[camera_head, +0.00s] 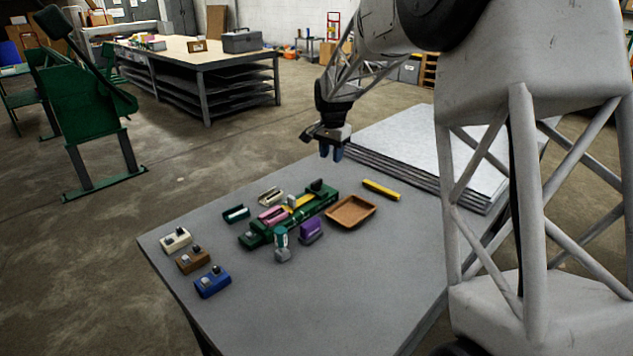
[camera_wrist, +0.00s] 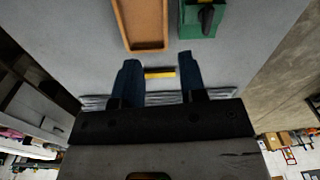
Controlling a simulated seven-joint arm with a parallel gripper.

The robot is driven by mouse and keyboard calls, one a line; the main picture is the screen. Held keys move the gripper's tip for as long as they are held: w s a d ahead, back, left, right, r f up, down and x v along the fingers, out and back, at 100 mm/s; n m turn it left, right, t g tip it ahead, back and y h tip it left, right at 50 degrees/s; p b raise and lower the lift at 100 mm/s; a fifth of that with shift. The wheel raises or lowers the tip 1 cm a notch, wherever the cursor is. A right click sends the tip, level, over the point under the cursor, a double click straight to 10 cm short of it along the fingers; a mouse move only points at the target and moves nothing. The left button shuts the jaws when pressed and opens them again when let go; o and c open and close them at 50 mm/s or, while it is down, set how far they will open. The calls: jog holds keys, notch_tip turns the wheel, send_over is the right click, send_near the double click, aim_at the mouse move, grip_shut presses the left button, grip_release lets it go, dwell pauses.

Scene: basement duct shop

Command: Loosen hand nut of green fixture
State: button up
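The long green fixture (camera_head: 318,207) lies on the grey table, with a pink piece (camera_head: 272,214) and a yellow strip (camera_head: 300,201) along it. A dark upright part (camera_head: 316,186) stands at its far end; I cannot tell whether this is the hand nut. In the wrist view, the fixture's end (camera_wrist: 188,22) with a dark part (camera_wrist: 207,17) shows at the top. My gripper (camera_head: 331,153) is above the table beyond the fixture, touching nothing. Its two blue fingers are apart and empty in the wrist view (camera_wrist: 158,70).
A brown tray (camera_head: 352,211) and yellow bar (camera_head: 381,190) lie right of the fixture. A purple block (camera_head: 311,231) and teal-topped grey piece (camera_head: 282,252) stand in front. White (camera_head: 176,240), brown (camera_head: 193,261) and blue (camera_head: 212,283) boxes sit left. Stacked sheets (camera_head: 420,150) fill the back.

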jog(key=m, duration=0.1)
send_over(316, 181)
notch_tip(316, 181, down, 8)
jog(key=shift+w+r, duration=0.1)
jog(key=shift+r, duration=0.05)
jog(key=shift+f, duration=3.9)
grip_shut()
